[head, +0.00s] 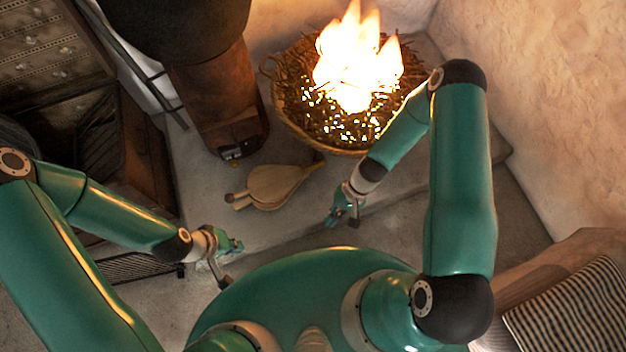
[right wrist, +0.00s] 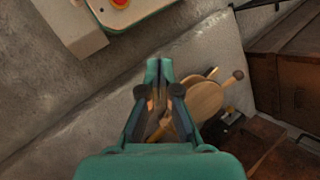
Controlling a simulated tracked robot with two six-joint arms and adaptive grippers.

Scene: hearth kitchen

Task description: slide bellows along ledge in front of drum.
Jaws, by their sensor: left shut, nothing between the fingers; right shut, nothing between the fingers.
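The bellows (head: 272,186), pale wood and teardrop-shaped, lies flat on the grey stone ledge (head: 330,195), handles toward the left and dark nozzle toward the basket. A tall brown wooden body (head: 218,95) with a dark round top stands behind it; I cannot tell for sure that this is the drum. My left gripper (head: 233,246) is shut and empty, in front of the bellows' handle end and apart from it. My right gripper (head: 333,220) is shut and empty, right of the bellows and nearer me. In the right wrist view, its fingers (right wrist: 158,68) partly hide the bellows (right wrist: 207,98).
A wicker basket (head: 292,128) of twigs with burning flames stands behind the bellows, close to its nozzle. Dark wooden furniture (head: 140,150) is on the left. A striped cloth (head: 575,310) lies at lower right.

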